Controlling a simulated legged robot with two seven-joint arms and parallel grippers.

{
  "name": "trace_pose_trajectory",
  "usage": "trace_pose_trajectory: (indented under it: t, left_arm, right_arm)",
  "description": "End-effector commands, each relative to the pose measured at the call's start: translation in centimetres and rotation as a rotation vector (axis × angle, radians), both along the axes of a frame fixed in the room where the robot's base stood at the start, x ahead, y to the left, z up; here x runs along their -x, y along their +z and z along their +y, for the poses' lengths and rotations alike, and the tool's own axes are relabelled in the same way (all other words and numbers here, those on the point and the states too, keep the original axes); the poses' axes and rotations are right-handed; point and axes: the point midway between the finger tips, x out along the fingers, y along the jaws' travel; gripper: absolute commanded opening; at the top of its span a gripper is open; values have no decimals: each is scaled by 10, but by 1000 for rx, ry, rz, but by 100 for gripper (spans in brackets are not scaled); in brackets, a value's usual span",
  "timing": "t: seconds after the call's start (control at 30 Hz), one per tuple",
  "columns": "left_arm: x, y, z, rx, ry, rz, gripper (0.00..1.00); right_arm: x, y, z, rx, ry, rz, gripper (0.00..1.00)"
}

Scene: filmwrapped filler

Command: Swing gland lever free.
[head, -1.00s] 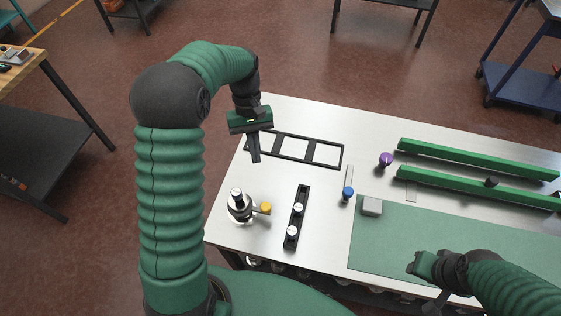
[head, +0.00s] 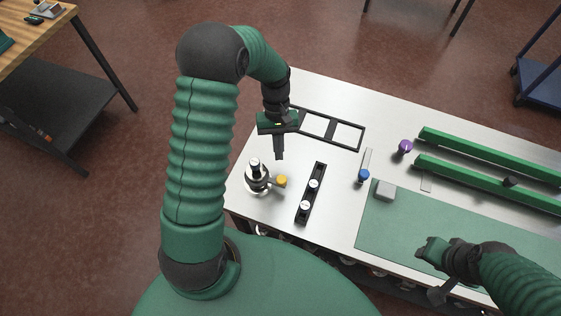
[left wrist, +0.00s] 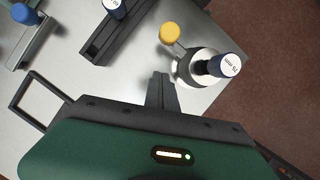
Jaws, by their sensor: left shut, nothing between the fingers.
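A round metal fitting (head: 255,182) stands at the left end of the table, with a black, white-topped post (head: 254,166) on it. A short lever with a yellow knob (head: 281,181) sticks out from its right side. The left wrist view also shows the fitting (left wrist: 190,72) and the yellow knob (left wrist: 169,33). My left gripper (head: 280,156) is shut and empty, pointing down just behind the yellow knob. In the left wrist view its fingertips (left wrist: 160,78) are apart from knob and fitting. My right gripper (head: 431,247) is over the green mat; its fingers are unclear.
A black block with two white-topped pegs (head: 310,195) lies right of the fitting. A black frame (head: 332,128) lies behind. A blue-knobbed slide (head: 364,174), a purple knob (head: 405,146), a grey block (head: 385,190) and green rails (head: 480,182) stand further right. The green mat (head: 400,225) is mostly clear.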

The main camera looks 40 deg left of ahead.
Motion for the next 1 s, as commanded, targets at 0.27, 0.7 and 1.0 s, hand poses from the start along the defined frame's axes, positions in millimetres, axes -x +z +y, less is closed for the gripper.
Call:
trace_pose_trajectory:
  t: [0.27,0.7,1.0]
  left_arm:
    - [28,-5,-25,1,-1,2,0]
    - [31,-6,-27,0,-2,1,0]
    - [34,-6,-30,0,-53,1,0]
  right_arm:
    - [0,14,0,0,0,0,36]
    - [0,14,0,0,0,0,36]
    - [0,17,0,0,0,0,36]
